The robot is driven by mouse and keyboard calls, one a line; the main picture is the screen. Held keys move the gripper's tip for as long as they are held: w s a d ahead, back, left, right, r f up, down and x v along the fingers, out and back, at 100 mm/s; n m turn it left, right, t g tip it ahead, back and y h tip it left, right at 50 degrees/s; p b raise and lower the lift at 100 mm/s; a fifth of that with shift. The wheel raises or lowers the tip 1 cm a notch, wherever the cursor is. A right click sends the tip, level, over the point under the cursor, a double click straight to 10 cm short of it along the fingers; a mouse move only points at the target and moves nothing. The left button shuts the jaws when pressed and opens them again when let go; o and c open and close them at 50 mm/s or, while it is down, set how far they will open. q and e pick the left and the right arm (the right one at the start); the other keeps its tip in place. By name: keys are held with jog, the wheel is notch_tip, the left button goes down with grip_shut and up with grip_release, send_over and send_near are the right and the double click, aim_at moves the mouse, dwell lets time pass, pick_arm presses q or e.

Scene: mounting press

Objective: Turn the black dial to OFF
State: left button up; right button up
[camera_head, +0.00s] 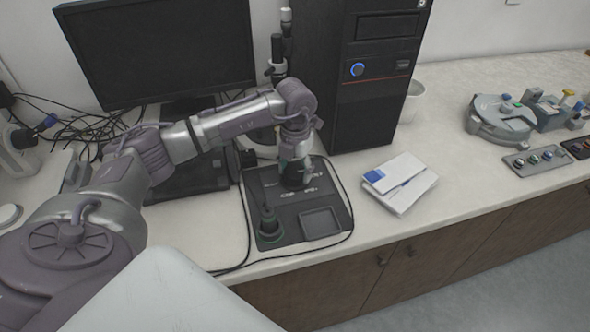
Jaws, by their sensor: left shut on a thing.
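My left gripper (297,166) points down over the back half of a flat black device (259,190) on the counter. It is shut on a dark round part there, which looks like the black dial (291,184); the gripper hides much of it. The dial's pointer and any OFF mark are too small or covered to read. A second dark upright part (269,224) with a greenish ring at its base stands at the front left of the device, apart from the gripper. A square recess (320,223) lies to its right. My right gripper is not in view.
A monitor (155,50) and a black computer tower (370,85) stand behind the device. White booklets (401,183) lie to its right. A grey round machine (500,119) is farther right. A black cable runs around the device. The counter between booklets and machine is clear.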

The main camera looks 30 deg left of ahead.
aim_at(295, 171)
pick_arm(q)
jog(key=shift+r+n, duration=0.1)
jog(key=shift+n, duration=1)
jog(key=shift+w, duration=0.1)
jog(key=o, duration=1.2)
jog(key=shift+c, duration=0.2)
notch_tip(295, 171, up, 12)
